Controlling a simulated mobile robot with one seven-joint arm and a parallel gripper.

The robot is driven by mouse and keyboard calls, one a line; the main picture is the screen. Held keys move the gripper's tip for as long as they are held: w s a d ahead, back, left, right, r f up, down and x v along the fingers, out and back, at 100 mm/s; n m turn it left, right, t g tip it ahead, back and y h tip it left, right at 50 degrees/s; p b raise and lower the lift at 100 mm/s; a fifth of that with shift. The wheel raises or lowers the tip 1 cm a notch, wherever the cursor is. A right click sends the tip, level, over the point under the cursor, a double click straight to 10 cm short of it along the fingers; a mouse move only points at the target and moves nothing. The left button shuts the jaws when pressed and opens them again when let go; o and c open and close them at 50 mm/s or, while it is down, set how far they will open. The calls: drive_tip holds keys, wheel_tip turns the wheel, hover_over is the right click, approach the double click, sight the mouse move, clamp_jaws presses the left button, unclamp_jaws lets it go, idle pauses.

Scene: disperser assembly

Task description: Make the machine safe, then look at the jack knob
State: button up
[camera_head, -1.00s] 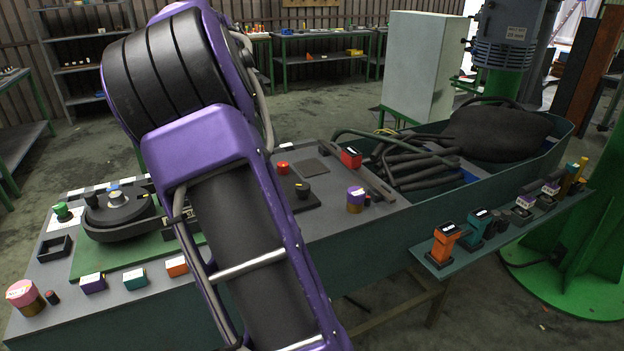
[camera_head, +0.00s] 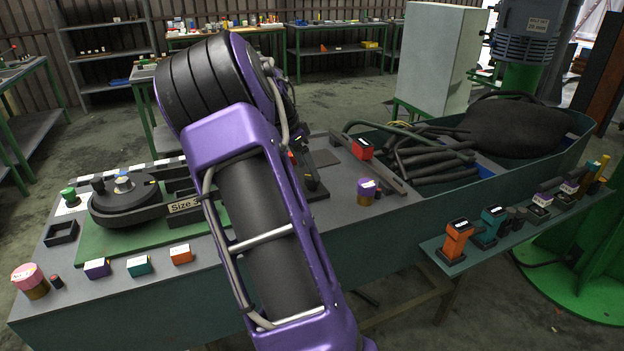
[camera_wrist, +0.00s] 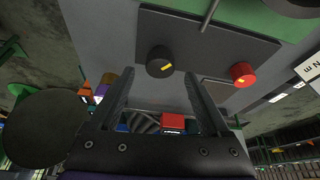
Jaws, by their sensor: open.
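In the wrist view a round black knob (camera_wrist: 160,62) with a yellow mark stands on a dark plate (camera_wrist: 205,45). A red knob (camera_wrist: 242,73) stands to its right beside the plate. I cannot tell for certain which knob is the jack knob. My gripper (camera_wrist: 157,77) is open and empty, its two fingers apart below the black knob in the picture and not touching it. In the head view my purple arm hides the black knob and most of the red one. A black disc assembly (camera_head: 125,203) stands on a green plate (camera_head: 105,242) at the left.
On the grey bench (camera_head: 340,215) are a red box (camera_head: 362,149), a purple-topped pot (camera_head: 366,191) and several small coloured blocks along the front. A trough (camera_head: 520,175) with dark hoses adjoins at right. A side shelf (camera_head: 475,248) holds orange and teal tools.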

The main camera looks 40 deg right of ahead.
sight(312, 182)
drive_tip(key=shift+x, duration=2.25)
drive_tip(key=shift+c, duration=0.2)
clamp_jaws()
